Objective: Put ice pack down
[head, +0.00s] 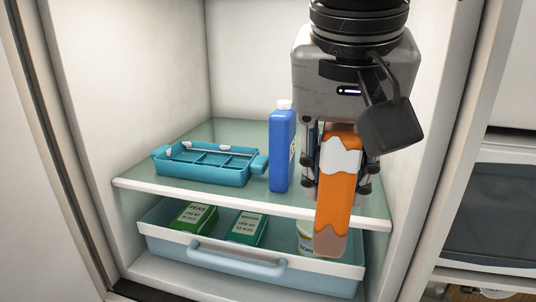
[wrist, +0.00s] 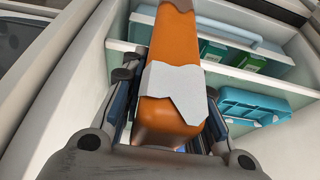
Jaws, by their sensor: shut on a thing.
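The ice pack (head: 336,205) is a long orange block with a ragged white patch and a brownish end. My gripper (head: 339,184) is shut on it, with one finger on each side. In the head view it hangs near upright in front of the fridge shelf, its lower end overlapping the drawer in the picture. In the wrist view the ice pack (wrist: 172,115) stretches away between the fingers. I cannot tell whether it touches the shelf edge.
A glass shelf (head: 235,196) carries a teal divided tray (head: 205,178) at left and a blue bottle (head: 282,150) with a white cap beside my gripper. Below, an open drawer (head: 240,264) holds a green peas box (head: 194,217), a teal box (head: 247,228) and a partly hidden tub (head: 306,240).

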